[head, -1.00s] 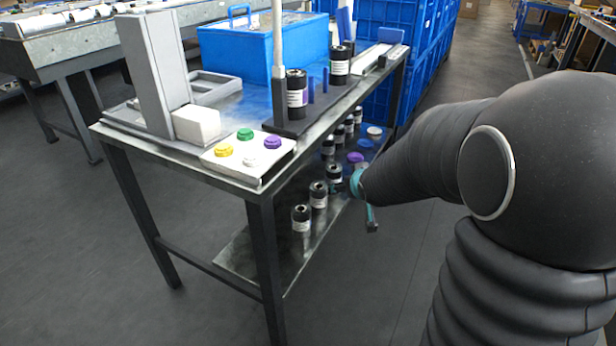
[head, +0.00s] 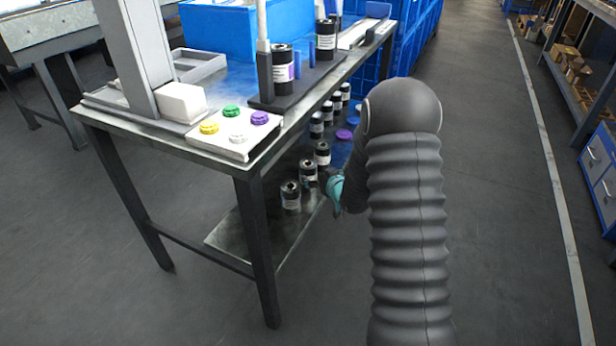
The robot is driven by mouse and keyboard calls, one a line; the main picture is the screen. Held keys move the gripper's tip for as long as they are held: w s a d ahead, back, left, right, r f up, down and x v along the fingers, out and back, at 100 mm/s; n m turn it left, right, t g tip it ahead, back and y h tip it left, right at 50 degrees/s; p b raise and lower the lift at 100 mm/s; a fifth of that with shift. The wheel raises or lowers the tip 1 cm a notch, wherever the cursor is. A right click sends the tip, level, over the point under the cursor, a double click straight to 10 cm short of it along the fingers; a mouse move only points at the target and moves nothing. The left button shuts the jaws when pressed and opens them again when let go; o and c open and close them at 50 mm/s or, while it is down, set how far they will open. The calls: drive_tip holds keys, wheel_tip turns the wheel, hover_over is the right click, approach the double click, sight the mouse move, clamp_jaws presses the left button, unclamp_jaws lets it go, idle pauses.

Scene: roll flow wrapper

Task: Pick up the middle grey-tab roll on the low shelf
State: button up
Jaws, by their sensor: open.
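Three black rolls with white labels stand upright in a near row on the low shelf (head: 240,238): a nearest one (head: 290,198), a middle one (head: 308,173) and a farther one (head: 322,155). The tab colours are too small to tell. My gripper (head: 331,187) is open, at the shelf's right side, just right of the middle roll and close to it. It looks empty; a teal part of it shows. My arm hides part of the shelf behind it, and I cannot tell whether a finger touches a roll.
Several more black rolls (head: 316,126) stand farther back on the low shelf, with a purple cap (head: 343,135) beside them. The tabletop (head: 240,165) overhangs the shelf, with a table leg (head: 258,250) at the front corner. The floor (head: 490,200) to the right is clear.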

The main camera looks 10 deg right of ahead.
sight(308, 168)
drive_tip(key=x, duration=0.9)
drive_tip(key=shift+w+a+f, duration=0.2)
drive_tip(key=shift+w, duration=0.1)
drive_tip(key=c, duration=1.4)
drive_tip(key=shift+c, duration=0.8)
drive_tip(key=shift+r, duration=0.15)
